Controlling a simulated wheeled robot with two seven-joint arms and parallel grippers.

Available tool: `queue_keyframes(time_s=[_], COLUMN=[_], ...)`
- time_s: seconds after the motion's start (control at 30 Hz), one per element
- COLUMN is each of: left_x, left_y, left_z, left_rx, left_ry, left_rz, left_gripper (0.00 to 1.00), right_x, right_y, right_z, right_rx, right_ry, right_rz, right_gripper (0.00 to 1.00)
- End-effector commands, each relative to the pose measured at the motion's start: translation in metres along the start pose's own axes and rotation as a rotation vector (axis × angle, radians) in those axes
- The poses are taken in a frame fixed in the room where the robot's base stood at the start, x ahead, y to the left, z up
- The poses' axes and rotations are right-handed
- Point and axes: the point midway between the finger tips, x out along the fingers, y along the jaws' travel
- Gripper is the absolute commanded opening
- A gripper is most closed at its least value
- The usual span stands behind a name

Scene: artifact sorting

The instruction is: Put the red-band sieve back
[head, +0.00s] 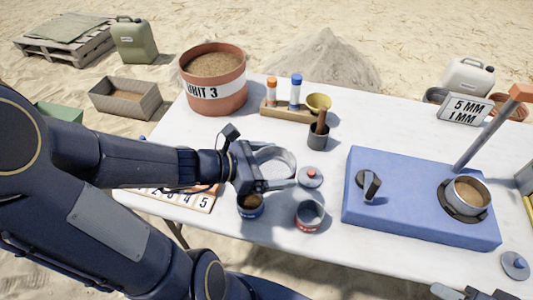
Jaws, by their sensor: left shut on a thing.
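My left gripper (279,184) is over the middle of the table, shut on a pale round metal pan or sieve (281,160). The gripper covers part of this thing, and I see no band colour on it. A small grey cup with a red band (309,215) stands in front and to the right of the gripper. A cup with a blue band and brown contents (250,206) stands just below the gripper. My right gripper (472,292) shows only partly at the bottom right edge.
A blue machine (415,215) holds a metal sieve with sand (467,191). A grey lid with a red knob (310,177) lies near the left gripper. A rack of tubes (288,111), a bucket (215,100) and a sign (464,109) stand behind.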

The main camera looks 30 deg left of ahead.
Motion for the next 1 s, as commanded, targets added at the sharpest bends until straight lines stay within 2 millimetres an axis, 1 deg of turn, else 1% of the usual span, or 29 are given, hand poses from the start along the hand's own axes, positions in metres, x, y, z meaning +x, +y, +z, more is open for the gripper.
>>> queue_keyframes(time_s=[0.07, 0.17, 0.43, 0.5, 0.6, 0.7, 0.87, 0.9, 1.0], left_x=[0.002, 0.008, 0.027, 0.035, 0.042, 0.048, 0.052, 0.054, 0.06], left_y=[0.004, 0.023, 0.09, 0.1, 0.114, 0.123, 0.131, 0.134, 0.133], left_z=[-0.005, -0.014, -0.038, -0.054, -0.068, -0.077, -0.085, -0.089, -0.104], left_rx=[-0.004, -0.007, -0.006, -0.007, -0.006, -0.003, -0.003, -0.004, -0.007], left_ry=[0.001, 0.002, 0.001, 0.002, 0.0, -0.001, -0.001, 0.0, 0.0], left_rz=[0.004, 0.005, 0.003, 0.002, 0.002, 0.002, 0.003, 0.003, 0.001], left_gripper=[0.62, 0.62, 0.62, 0.62, 0.62, 0.62, 0.62, 0.62, 0.62], right_x=[0.002, 0.005, 0.006, 0.011, 0.013, 0.013, 0.014, 0.015, 0.017], right_y=[0.001, 0.002, 0.003, 0.005, 0.006, 0.006, 0.006, 0.007, 0.008], right_z=[0.001, 0.002, 0.003, 0.005, 0.006, 0.007, 0.007, 0.007, 0.009], right_rx=[0.0, 0.0, 0.0, 0.0, 0.0, 0.0, 0.0, 0.0, 0.0], right_ry=[0.0, 0.0, 0.0, 0.0, 0.0, 0.0, 0.0, 0.0, 0.0], right_rz=[0.0, 0.0, 0.0, 0.0, 0.0, 0.0, 0.0, 0.0, 0.0], right_gripper=[0.36, 0.36, 0.36, 0.36, 0.36, 0.36, 0.36, 0.36, 0.36])
